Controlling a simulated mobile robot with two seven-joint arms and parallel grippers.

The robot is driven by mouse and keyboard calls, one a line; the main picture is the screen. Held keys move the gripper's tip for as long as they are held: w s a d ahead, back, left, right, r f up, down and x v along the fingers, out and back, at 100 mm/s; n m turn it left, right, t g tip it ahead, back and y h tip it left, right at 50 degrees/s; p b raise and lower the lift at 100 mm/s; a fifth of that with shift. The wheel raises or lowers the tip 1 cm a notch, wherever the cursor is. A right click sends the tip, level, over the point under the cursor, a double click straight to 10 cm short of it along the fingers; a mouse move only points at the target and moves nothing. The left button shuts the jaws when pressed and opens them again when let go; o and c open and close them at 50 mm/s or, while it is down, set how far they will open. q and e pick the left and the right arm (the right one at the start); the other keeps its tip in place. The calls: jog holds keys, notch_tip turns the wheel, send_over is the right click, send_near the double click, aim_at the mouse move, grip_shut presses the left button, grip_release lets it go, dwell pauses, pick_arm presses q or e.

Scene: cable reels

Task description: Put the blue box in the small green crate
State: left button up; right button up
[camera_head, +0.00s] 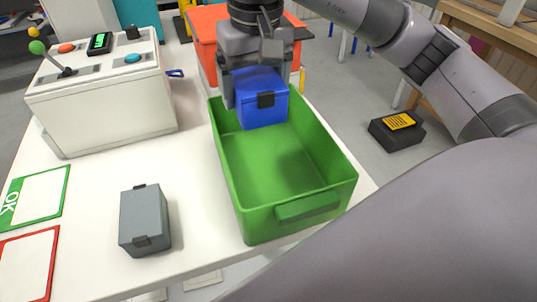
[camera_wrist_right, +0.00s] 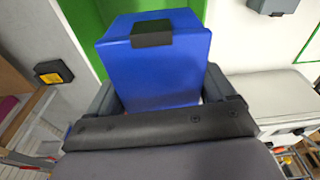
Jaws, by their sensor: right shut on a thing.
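The blue box (camera_head: 262,103) with a dark latch is held in my right gripper (camera_head: 252,85), over the far end of the small green crate (camera_head: 290,214). In the right wrist view the blue box (camera_wrist_right: 160,65) sits between the fingers of the right gripper (camera_wrist_right: 165,95). The crate's visible floor is bare; the box hides part of its far end. I cannot tell whether the box touches the crate. The left gripper is in neither view.
A grey box (camera_head: 144,218) stands left of the crate on the white table (camera_head: 195,250). A white control console (camera_head: 105,95) with a joystick is behind it. Green and red framed cards (camera_head: 62,205) lie at the left. An orange container (camera_head: 205,28) stands behind the crate.

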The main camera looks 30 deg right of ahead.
aim_at(257, 172)
notch_tip(257, 172, down, 17)
jog(key=shift+f, duration=0.2)
jog(key=shift+b, duration=0.3)
jog(key=shift+f, duration=0.15)
jog(key=o, duration=1)
jog(key=shift+r, duration=0.35)
jog(key=r, duration=0.3)
jog(key=s+r, duration=0.1)
jog(key=r, duration=0.7)
jog(key=shift+s+a+r, duration=0.15)
jog(key=shift+s+r, duration=0.05)
jog(key=shift+r, duration=0.05)
